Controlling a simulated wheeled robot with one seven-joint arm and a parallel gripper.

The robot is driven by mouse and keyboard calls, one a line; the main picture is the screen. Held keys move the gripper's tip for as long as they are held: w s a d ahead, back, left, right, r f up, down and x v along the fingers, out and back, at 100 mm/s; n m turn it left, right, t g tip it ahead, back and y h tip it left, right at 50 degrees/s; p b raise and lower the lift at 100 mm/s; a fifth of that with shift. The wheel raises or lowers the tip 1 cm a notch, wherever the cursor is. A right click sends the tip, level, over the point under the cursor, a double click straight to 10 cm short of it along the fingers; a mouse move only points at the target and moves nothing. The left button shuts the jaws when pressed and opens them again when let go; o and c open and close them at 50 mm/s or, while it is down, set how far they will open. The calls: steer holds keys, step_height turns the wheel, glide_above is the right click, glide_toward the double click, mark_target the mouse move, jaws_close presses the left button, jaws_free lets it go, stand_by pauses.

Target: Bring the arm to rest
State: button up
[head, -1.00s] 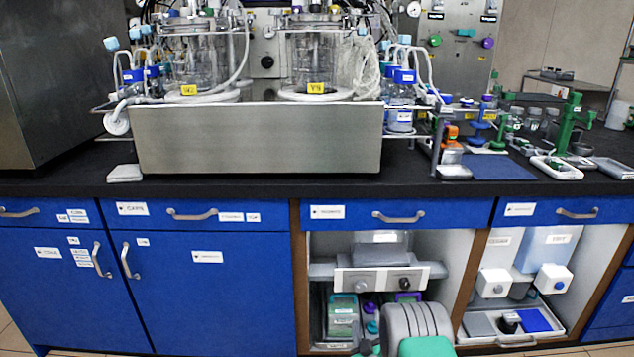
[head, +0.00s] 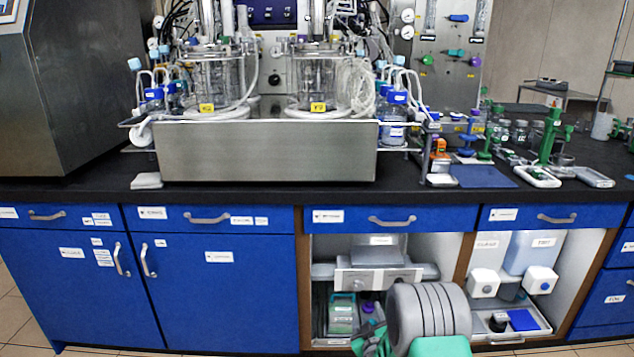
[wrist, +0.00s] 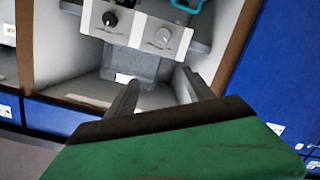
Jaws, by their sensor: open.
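My gripper (wrist: 160,77) is open in the wrist view, with its two dark fingers apart and nothing between them. It points into the open shelf bay under the bench, towards a white unit with two knobs (wrist: 137,27). The fingers look apart from this unit, though the exact gap cannot be told. In the head view my grey and green arm is low, in front of the bay, and it hides part of the lower shelf. The same knobbed unit (head: 372,281) sits in that bay.
The black bench top (head: 85,187) carries a steel-fronted twin bioreactor station (head: 265,151). Blue drawers and cupboards (head: 215,290) flank the bay on the left. Another bay on the right holds white-capped containers and a tray (head: 510,336). Tiled floor shows at the lower left.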

steer(key=s+r+m+g+p, duration=0.25)
steer(key=s+r+p, duration=0.4)
steer(key=r, duration=0.85)
steer(key=s+r+m+g+p, duration=0.1)
steer(key=s+r+g+p, duration=0.25)
steer(key=r+p, duration=0.85)
steer(key=s+r+m+g+p, duration=0.1)
steer(key=s+r+g+p, duration=0.2)
steer(key=s+r, duration=0.6)
steer(key=s+r+m+g+p, duration=0.1)
steer(key=s+r+g+p, duration=0.2)
steer(key=s+r, duration=0.6)
steer(key=s+p, duration=0.1)
steer(key=s, duration=0.5)
steer(key=shift+s+d+r+g, duration=0.15)
steer(key=shift+r+g, duration=0.1)
steer(key=shift+g, duration=0.15)
